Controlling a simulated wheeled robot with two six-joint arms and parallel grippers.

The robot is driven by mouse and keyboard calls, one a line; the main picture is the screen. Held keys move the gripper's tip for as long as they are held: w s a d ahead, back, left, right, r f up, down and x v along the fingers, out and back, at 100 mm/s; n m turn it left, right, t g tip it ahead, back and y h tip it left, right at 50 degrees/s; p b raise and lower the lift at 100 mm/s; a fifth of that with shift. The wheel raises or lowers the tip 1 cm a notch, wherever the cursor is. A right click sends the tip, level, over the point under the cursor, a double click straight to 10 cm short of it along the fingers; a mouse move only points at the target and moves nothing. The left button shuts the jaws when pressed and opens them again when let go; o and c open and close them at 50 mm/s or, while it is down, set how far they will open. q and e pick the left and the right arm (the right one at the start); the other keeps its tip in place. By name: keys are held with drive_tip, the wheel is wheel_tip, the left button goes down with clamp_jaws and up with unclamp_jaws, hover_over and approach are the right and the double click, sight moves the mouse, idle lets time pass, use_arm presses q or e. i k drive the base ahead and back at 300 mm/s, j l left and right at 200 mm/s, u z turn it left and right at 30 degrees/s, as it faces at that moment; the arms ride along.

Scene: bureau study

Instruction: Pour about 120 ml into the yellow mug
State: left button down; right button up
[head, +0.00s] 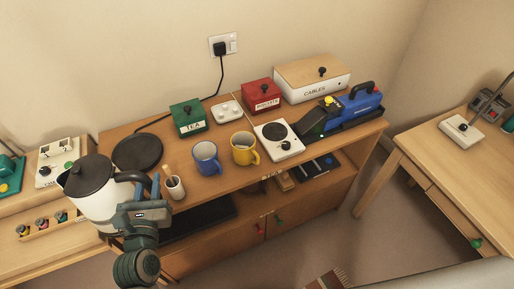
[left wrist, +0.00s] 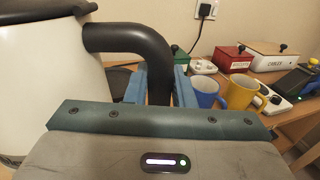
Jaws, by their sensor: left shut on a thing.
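A yellow mug (head: 244,149) stands upright on the sideboard, right of a blue mug (head: 206,157). A white kettle (head: 95,203) with a black lid and black handle is at the left, in front of the sideboard top. My left gripper (head: 150,188) is shut on the kettle's handle. In the left wrist view the black handle (left wrist: 130,40) passes down between the blue fingers. The yellow mug (left wrist: 238,90) and blue mug (left wrist: 207,92) show to the right there. The kettle looks close to upright, well left of the mugs. My right gripper is not in view.
A black round kettle base (head: 137,152) lies empty on the sideboard. A white cup with a stick (head: 175,187) stands near the front edge. A green TEA box (head: 188,118), a red box (head: 261,94) and a white hotplate (head: 280,143) surround the mugs.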

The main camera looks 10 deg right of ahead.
sight(242, 156)
drive_tip(key=k+l, duration=0.2)
drive_tip(key=k+l+z, duration=0.1)
drive_tip(key=l, duration=0.35)
drive_tip(key=k+l, duration=0.25)
